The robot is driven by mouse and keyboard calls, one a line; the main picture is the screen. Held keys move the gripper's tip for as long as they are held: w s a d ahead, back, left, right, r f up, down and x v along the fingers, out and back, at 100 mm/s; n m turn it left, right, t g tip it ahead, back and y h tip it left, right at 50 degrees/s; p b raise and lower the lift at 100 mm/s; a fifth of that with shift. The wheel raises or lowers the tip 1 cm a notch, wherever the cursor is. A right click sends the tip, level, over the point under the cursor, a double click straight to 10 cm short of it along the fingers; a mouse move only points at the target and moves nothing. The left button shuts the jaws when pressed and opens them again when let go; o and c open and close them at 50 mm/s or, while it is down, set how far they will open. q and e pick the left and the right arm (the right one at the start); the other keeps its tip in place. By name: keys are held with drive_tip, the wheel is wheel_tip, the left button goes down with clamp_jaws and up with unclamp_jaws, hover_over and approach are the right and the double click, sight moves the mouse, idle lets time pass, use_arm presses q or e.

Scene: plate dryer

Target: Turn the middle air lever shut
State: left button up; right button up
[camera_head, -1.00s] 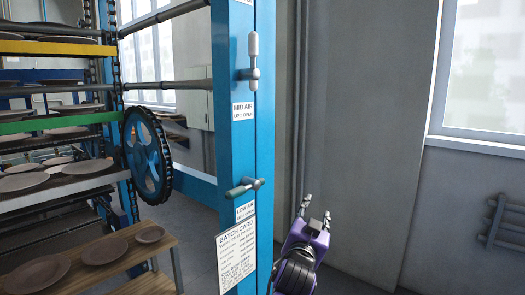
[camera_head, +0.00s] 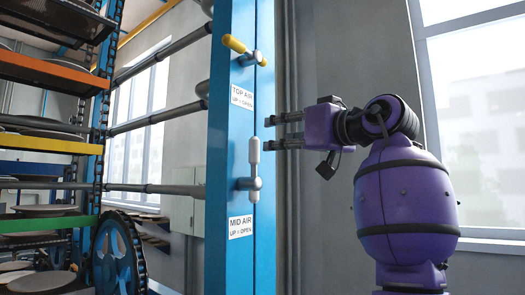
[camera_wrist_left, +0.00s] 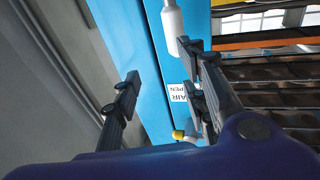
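The middle air lever (camera_head: 254,160) has a pale grey handle standing upright on the blue post, above the MID AIR label (camera_head: 240,227), which reads up = open. My left gripper (camera_head: 272,131) is open, its fingers pointing left at the post, close to the right of the handle's upper end. In the left wrist view the fingers (camera_wrist_left: 163,70) are wide apart with nothing held. The pale handle (camera_wrist_left: 172,22) shows there beyond the right finger's tip; I cannot tell whether they touch. My right gripper is out of view.
The top air lever (camera_head: 237,45), with a yellow handle tilted up-left, is above on the same blue post (camera_head: 222,110). A plate rack (camera_head: 45,145) and a toothed blue wheel (camera_head: 117,255) are left. A wall and window (camera_head: 475,110) are behind my arm.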

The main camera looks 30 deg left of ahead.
sight(258, 147)
use_arm(q)
drive_tip(key=shift+s+a+f+n+g, duration=0.85)
drive_tip(key=shift+a+g, duration=0.2)
drive_tip(key=shift+g, duration=0.15)
drive_tip(key=p+x, duration=0.1)
drive_tip(key=x, duration=0.5)
drive_tip(key=shift+w+f, duration=0.1)
drive_tip(key=shift+w, duration=0.05)
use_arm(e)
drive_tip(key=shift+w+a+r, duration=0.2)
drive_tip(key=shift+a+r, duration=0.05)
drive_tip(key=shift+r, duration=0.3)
use_arm(q)
drive_tip(key=shift+c, duration=0.2)
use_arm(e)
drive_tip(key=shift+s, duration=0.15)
use_arm(q)
drive_tip(key=shift+a, duration=0.1)
clamp_jaws()
drive_tip(key=shift+w, duration=0.1)
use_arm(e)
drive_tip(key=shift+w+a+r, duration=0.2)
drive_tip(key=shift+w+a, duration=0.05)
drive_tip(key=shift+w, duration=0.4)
